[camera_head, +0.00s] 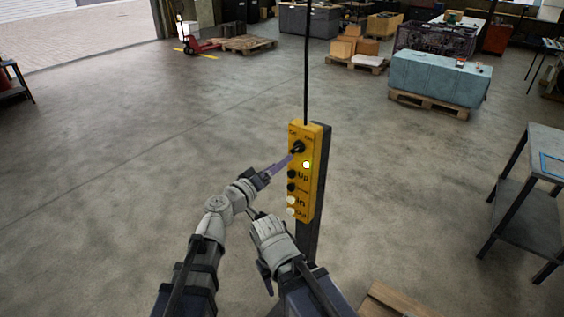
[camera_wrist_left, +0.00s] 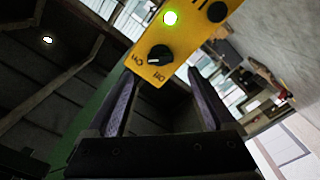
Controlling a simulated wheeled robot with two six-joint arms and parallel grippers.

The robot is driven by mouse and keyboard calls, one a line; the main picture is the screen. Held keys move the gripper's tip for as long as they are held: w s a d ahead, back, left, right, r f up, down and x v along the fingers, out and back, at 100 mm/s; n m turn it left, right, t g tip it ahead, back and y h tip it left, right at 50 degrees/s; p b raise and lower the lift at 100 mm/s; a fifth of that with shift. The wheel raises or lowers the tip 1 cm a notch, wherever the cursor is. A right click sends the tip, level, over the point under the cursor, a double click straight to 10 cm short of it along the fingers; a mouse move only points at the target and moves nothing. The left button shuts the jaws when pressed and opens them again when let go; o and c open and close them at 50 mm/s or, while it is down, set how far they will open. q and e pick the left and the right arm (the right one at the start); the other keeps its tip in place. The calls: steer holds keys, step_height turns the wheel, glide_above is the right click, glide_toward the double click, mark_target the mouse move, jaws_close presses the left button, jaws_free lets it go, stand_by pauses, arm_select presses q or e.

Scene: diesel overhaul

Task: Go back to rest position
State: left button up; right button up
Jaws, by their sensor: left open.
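A yellow control box (camera_head: 305,186) with a black rotary knob (camera_head: 299,147) near its top hangs upright at the middle of the head view. Black and white buttons, with labels such as "Up" and "In", run down its face. My left gripper (camera_head: 283,165) points at the box just below the knob. In the left wrist view, its two fingers (camera_wrist_left: 160,85) are apart with nothing between them. The knob (camera_wrist_left: 159,55) shows beyond the fingertips, beside a lit green lamp (camera_wrist_left: 170,17). My right arm is folded low beside the box; its fingers are not clear.
A black cable rises from the box, and a dark post stands behind it. A metal table (camera_head: 545,150) is at the right. A teal covered crate (camera_head: 440,78) on a pallet and a red pallet jack (camera_head: 200,45) stand farther back.

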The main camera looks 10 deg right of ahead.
arm_select(q)
steer(key=s+a+f+m+g+y, duration=0.2)
steer(key=s+a+f+g, duration=0.2)
steer(key=f, duration=0.3)
steer(key=s+a+f+m+g+y, duration=0.1)
steer(key=s+a+f+g+y, duration=0.2)
steer(key=f, duration=0.4)
steer(key=s+a+f+n+g+y, duration=0.1)
steer(key=s+a+f+g+y, duration=0.1)
steer(key=s+a+f+y, duration=0.3)
steer(key=s+a+f+n+g+b, duration=0.1)
steer(key=s+a, duration=0.1)
steer(key=a, duration=0.5)
steer(key=s+a+f+n+g+y, duration=0.1)
steer(key=s+a+f+g+y, duration=0.2)
steer(key=a, duration=0.4)
steer(key=s+d+f+m+y+b, duration=0.1)
steer(key=s+d+f+m+b, duration=0.2)
steer(key=s+d+f+b, duration=0.3)
steer(key=d+f+b, duration=0.4)
steer(key=d, duration=0.1)
steer(key=shift+s+d+m, duration=0.15)
steer(key=shift+m, duration=0.25)
